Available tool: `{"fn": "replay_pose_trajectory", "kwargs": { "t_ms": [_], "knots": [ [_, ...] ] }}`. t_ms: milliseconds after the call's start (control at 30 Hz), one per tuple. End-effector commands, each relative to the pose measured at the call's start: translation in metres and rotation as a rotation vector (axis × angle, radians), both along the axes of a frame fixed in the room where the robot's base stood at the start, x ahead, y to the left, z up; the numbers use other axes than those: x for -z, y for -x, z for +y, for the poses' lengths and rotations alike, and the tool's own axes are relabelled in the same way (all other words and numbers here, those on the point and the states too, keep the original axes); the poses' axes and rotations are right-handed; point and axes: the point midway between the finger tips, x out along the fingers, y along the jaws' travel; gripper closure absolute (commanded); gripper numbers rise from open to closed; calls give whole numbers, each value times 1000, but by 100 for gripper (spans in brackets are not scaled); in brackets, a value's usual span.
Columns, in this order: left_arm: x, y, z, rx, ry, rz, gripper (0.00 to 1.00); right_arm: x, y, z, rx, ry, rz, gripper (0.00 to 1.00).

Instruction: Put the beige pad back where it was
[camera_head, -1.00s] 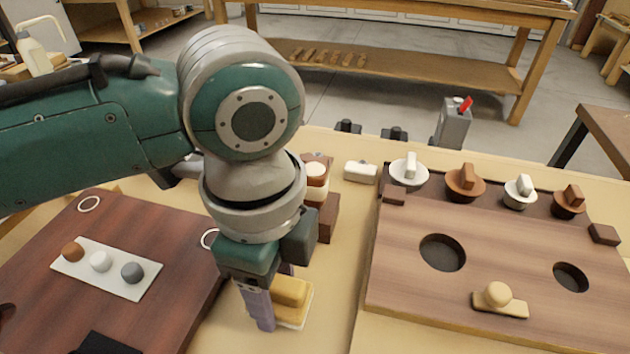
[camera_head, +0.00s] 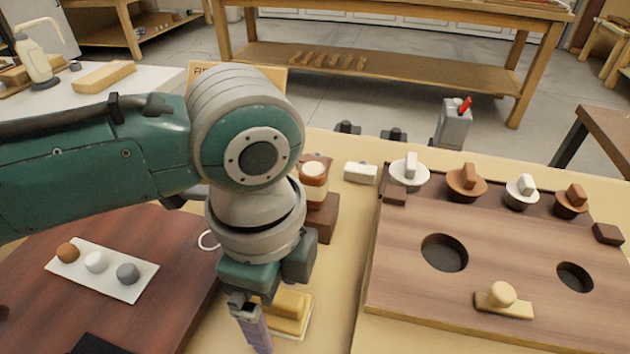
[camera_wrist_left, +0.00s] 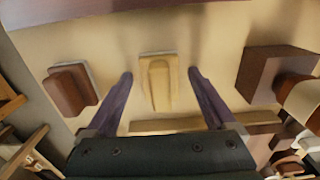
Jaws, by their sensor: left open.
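The beige pad (camera_head: 290,308), a yellowish block on a pale base, lies on the bench between the two dark wooden boards. In the left wrist view the beige pad (camera_wrist_left: 158,84) sits between my two purple fingers, with a gap on each side. My left gripper (camera_head: 262,328) is open and points down at the pad. In the head view it partly hides the pad, and only one finger shows clearly. I cannot tell how far the fingertips are above the bench. My right gripper is not in view.
A brown stand (camera_head: 320,218) and a white block (camera_head: 360,173) are beyond the pad. A brown pad (camera_wrist_left: 70,90) lies on the other side in the wrist view. The right board (camera_head: 400,260) holds a beige knobbed piece (camera_head: 503,300). The left board (camera_head: 185,240) bears a white strip (camera_head: 125,290).

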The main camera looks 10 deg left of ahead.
Motion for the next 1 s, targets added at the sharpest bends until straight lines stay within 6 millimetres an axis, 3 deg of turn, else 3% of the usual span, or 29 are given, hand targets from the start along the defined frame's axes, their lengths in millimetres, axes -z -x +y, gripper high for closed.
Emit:
{"fn": "replay_pose_trajectory", "kwargs": {
  "t_ms": [167,500,700,1000],
  "knots": [
    [-8,0,0,1,1,-2,11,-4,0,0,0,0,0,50],
    [-81,-1,0,1,2,-4,11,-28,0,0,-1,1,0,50],
    [-113,-1,0,0,1,-2,11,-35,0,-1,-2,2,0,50],
    [-122,3,-3,-9,13,0,11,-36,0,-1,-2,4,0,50]
  ]
}}
